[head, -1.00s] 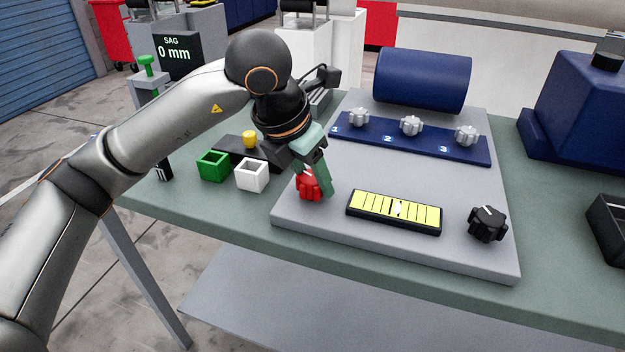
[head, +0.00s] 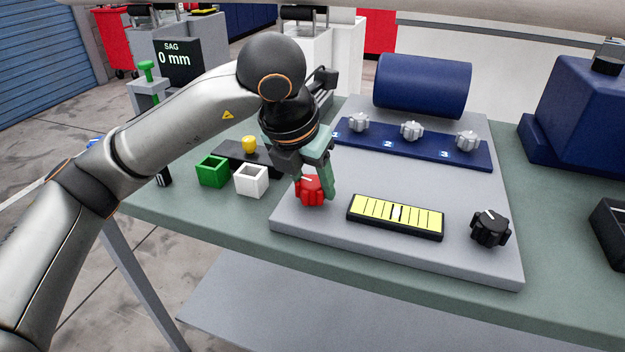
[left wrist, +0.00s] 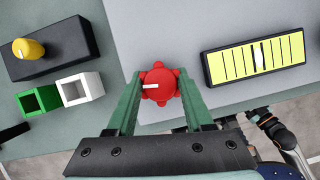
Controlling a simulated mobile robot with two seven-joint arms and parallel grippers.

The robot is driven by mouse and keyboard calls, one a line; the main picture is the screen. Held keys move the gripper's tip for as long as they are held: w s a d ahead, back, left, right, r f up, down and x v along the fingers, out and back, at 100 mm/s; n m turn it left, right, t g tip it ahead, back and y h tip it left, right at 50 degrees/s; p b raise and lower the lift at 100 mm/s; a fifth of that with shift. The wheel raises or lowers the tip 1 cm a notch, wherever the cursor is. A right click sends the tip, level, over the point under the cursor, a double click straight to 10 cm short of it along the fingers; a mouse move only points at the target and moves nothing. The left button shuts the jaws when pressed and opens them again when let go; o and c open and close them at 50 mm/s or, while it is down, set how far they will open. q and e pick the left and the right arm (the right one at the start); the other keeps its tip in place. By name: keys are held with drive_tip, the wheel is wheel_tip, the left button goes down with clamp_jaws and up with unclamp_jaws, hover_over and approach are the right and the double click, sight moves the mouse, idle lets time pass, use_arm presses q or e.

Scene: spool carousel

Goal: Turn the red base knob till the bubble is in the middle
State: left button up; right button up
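The red base knob (head: 310,191) stands at the front left of the grey plate, with a white pointer line on top. My left gripper (head: 314,186) reaches down on it, green fingers on both sides. In the left wrist view the red knob (left wrist: 159,87) sits between the two fingertips (left wrist: 160,82), which look closed against it; its white line points left. The yellow level vial (head: 370,208) lies right of the knob. Its white bubble (head: 396,213) is at about the middle; it also shows in the left wrist view (left wrist: 259,57).
A black knob (head: 490,228) stands right of the vial. Behind is a blue strip (head: 380,143) with several pale knobs, and a blue cylinder (head: 424,86). Green (head: 212,172) and white (head: 251,180) open boxes stand left. The display (head: 176,60) reads SAG 0 mm.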

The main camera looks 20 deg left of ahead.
use_arm(q)
drive_tip(key=o, duration=0.4)
drive_tip(key=shift+o, duration=0.2)
drive_tip(key=p+v, duration=0.2)
drive_tip(key=v, duration=1)
drive_tip(key=shift+s+r, duration=0.15)
drive_tip(key=shift+r, duration=0.1)
